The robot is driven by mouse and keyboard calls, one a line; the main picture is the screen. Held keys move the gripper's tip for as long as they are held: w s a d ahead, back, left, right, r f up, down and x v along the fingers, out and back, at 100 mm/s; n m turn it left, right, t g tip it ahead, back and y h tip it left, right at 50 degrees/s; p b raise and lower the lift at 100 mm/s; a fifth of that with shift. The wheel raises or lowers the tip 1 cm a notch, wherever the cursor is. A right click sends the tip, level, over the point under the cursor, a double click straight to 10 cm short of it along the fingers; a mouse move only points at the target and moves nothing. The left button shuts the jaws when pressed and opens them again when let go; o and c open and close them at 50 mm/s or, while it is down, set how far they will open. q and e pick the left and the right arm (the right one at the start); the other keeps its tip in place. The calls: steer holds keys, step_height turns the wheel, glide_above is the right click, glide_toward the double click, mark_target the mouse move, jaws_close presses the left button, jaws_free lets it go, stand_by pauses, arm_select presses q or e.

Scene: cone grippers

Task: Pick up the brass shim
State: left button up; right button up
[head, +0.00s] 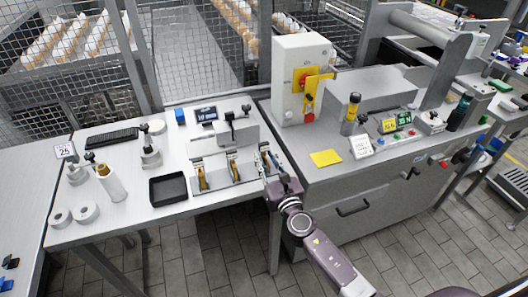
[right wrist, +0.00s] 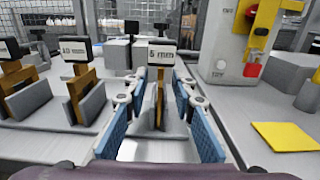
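Three upright brass shims stand in grey holders on the white bench. The left one (head: 203,182) and middle one (head: 234,171) show clear in the head view. The right one carries a "5 mm" tag and stands between my fingers in the right wrist view (right wrist: 160,104). The middle one there has a "10 mm" tag (right wrist: 75,49). My right gripper (right wrist: 160,122) is open, with a blue-padded finger on each side of the 5 mm shim and a visible gap to it. In the head view my right gripper (head: 268,168) partly hides that shim. My left gripper is not in view.
A black tray (head: 168,189) lies left of the holders. A grey fixture (head: 222,142) stands behind them. The grey machine cabinet (head: 340,195) is close on the right, with a yellow pad (head: 326,158) and a white switch box (head: 300,78).

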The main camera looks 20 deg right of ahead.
steer(key=shift+w, duration=1.2)
jaws_close()
steer(key=shift+r, duration=0.1)
